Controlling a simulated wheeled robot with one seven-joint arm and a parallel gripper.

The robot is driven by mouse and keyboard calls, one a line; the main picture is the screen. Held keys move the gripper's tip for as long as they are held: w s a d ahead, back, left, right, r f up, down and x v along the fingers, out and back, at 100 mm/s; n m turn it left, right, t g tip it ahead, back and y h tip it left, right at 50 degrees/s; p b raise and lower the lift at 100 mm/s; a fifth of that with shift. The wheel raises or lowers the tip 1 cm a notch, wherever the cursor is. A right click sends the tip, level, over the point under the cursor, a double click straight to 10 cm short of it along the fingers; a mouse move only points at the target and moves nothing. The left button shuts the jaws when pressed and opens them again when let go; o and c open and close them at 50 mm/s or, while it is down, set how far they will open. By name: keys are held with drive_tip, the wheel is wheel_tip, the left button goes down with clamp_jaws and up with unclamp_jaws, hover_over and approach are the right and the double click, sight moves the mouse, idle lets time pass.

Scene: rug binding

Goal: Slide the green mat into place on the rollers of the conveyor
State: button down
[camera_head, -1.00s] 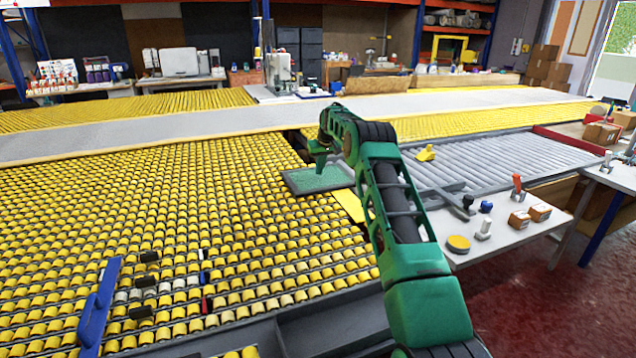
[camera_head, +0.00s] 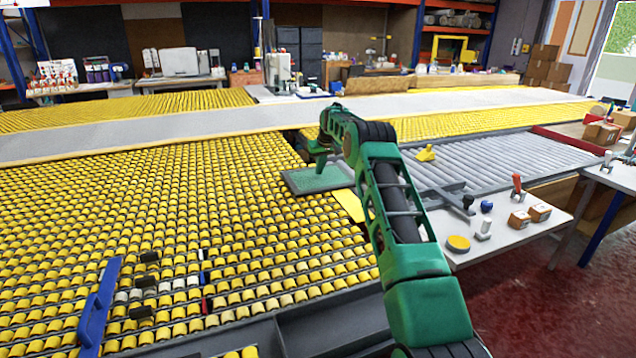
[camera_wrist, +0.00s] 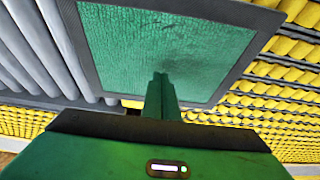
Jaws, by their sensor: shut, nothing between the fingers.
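The green mat (camera_head: 318,178) has a dark grey border and lies flat at the right edge of the yellow rollers (camera_head: 180,210), beside the grey roller section. In the wrist view the mat (camera_wrist: 130,40) fills the upper middle, with yellow rollers (camera_wrist: 285,90) on the right and grey rollers (camera_wrist: 50,50) on the left. My gripper (camera_head: 320,166) points down at the mat. In the wrist view its shut fingers (camera_wrist: 161,78) are over the mat's near part, with nothing between them. I cannot tell whether the fingertips touch the mat.
A blue handle-like bar (camera_head: 98,305) and several small dark blocks lie on the yellow rollers at left. A white side table (camera_head: 500,245) at right holds small boxes and tools. A yellow piece (camera_head: 426,153) sits on the grey rollers. Open yellow rollers extend left of the mat.

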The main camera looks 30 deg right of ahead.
sight(335, 171)
drive_tip(key=shift+f, duration=0.45)
drive_tip(key=shift+s+d, duration=0.15)
drive_tip(key=shift+d, duration=0.9)
drive_tip(key=shift+s+d, duration=0.1)
drive_tip(key=shift+d, duration=0.9)
drive_tip(key=shift+d+r, duration=0.15)
drive_tip(key=shift+d, duration=1.95)
